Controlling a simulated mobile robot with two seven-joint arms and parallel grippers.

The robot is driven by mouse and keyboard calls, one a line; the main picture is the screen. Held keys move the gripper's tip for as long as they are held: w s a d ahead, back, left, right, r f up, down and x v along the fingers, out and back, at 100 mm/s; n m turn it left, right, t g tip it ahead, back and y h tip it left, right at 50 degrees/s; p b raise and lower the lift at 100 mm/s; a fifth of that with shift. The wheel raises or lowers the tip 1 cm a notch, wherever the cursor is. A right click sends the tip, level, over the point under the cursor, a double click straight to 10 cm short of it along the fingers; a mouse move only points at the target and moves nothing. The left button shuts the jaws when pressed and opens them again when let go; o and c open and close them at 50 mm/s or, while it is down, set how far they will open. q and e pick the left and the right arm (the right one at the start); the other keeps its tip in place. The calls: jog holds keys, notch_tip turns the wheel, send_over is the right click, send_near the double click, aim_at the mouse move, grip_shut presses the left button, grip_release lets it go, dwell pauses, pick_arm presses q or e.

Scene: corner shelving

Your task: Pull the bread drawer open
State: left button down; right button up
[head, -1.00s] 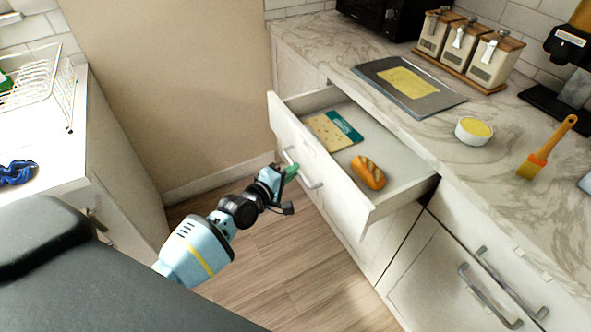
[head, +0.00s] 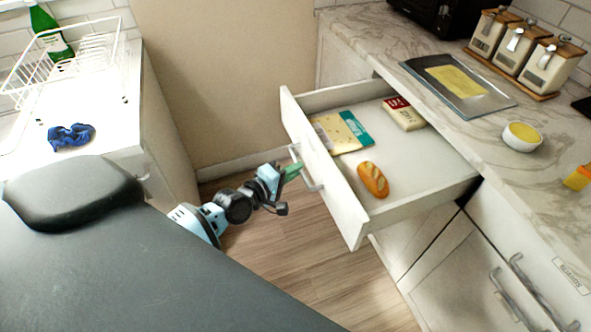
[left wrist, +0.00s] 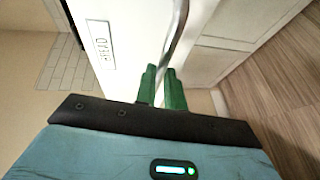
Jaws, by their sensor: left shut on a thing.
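The bread drawer (head: 340,202) is pulled well out from the counter in the head view. Inside lie a loaf of bread (head: 373,179), a cheese packet (head: 338,134) and a red-and-white packet (head: 405,113). The drawer's front carries a metal bar handle (head: 312,177); the handle also shows in the left wrist view (left wrist: 181,28) beside a "BREAD" label (left wrist: 99,44). My left gripper (head: 292,172), with green fingers, is shut on the handle. My right gripper is in neither view.
A white counter at left bears a dish rack (head: 75,55) and blue cloth (head: 71,135).

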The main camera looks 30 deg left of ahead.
pick_arm(q)
jog(key=c, duration=1.5)
grip_release()
jog(key=shift+s, duration=0.1)
jog(key=v, duration=0.7)
jog(key=shift+s, duration=0.35)
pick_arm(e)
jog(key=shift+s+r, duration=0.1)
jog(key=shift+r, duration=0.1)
pick_arm(q)
jog(key=shift+a+r, duration=0.1)
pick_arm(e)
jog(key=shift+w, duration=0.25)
